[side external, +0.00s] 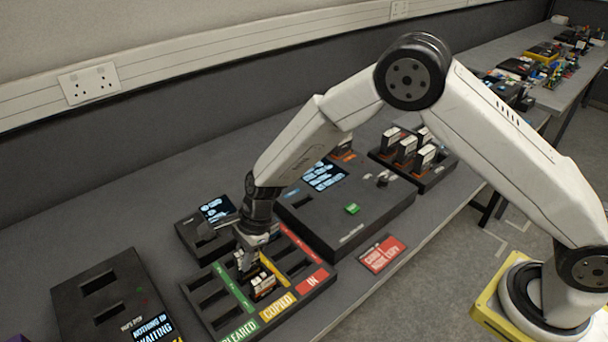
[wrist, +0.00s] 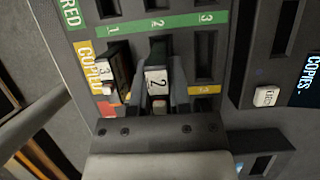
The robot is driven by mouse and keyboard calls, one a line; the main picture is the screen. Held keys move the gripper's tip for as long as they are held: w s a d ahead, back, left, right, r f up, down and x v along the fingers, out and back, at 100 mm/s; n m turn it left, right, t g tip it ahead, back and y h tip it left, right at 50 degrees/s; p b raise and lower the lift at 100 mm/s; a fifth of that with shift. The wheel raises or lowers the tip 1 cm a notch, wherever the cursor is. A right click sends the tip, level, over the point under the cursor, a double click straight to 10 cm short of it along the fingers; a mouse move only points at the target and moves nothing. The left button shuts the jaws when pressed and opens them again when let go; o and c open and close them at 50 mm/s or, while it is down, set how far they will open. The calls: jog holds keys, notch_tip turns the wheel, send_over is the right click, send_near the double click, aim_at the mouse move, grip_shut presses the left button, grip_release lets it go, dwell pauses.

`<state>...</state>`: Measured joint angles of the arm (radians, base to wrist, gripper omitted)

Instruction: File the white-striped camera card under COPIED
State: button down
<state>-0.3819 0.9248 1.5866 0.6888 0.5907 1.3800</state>
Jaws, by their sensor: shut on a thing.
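My gripper (wrist: 160,88) is shut on a dark card with a white end label (wrist: 156,80) that reads like a 2. The held card stands at the second slot of the yellow COPIED row; how deep it sits is hidden by the fingers. In the side view my gripper (side external: 248,264) points down over the sorting tray (side external: 217,327). Another card (side external: 263,286), with a white and red-orange end, stands in COPIED slot 1, beside the held one; it also shows in the wrist view (wrist: 113,78). I cannot make out a white stripe on the held card.
The green CLEARED slots look empty, and COPIED slot 3 (wrist: 204,68) looks empty. A black console (side external: 345,225) with a screen and green button stands right of the tray. A rack (side external: 436,178) of several cards is behind it. A black WAITING box (side external: 118,300) stands left.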

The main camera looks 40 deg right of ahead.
jog(key=shift+f, duration=1.6)
dwell(2.8)
jog(key=shift+c, duration=0.8)
grip_release()
jog(key=shift+r, duration=0.15)
jog(key=shift+r, duration=3.6)
